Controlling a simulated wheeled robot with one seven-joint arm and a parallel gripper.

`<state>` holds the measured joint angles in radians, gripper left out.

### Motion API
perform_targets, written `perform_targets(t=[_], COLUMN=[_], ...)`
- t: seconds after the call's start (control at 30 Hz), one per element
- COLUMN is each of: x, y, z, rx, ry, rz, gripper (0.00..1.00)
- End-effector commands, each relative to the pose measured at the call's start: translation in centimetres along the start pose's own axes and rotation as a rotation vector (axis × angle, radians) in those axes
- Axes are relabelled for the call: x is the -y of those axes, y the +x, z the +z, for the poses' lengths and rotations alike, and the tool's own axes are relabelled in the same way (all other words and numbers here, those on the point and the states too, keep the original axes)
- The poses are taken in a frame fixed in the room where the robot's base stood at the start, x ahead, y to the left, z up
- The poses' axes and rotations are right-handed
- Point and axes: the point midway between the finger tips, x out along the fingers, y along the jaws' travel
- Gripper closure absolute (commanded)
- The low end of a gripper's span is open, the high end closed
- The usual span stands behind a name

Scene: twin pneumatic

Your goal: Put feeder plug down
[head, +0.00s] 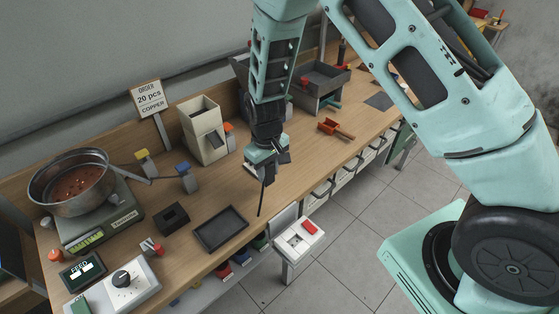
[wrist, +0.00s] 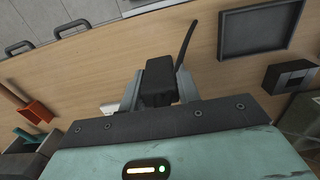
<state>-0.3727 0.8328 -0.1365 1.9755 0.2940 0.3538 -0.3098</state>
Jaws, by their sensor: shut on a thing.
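The feeder plug (wrist: 158,80) is a black block with a thin black cable rising from it in the wrist view. My gripper (wrist: 160,92) is shut on it, one grey finger on each side. In the head view my gripper (head: 267,160) is over the middle of the wooden workbench (head: 290,185), with the dark cable hanging below it. The plug itself is mostly hidden there by the gripper. I cannot tell whether the plug touches the bench.
A black tray (head: 221,229) and a small black block with a recess (head: 172,216) lie left of my gripper. A bowl feeder (head: 72,184) and a beige hopper (head: 203,130) stand further left. An orange scoop (head: 334,129) lies to the right. Bare bench surrounds the gripper.

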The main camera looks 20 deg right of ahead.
Motion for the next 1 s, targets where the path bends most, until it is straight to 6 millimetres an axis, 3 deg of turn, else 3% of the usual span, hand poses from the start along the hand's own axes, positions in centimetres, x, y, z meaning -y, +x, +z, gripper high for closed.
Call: perform_targets(t=[0.5, 0.97, 1.0], x=[0.0, 0.0, 0.0], y=[5.7, 6.8, 6.7], z=[0.1, 0.0, 0.0], rx=[0.001, -0.002, -0.002], ry=[0.000, -0.001, -0.001], rz=[-0.001, 0.000, 0.000], gripper=[0.95, 0.95, 0.59])
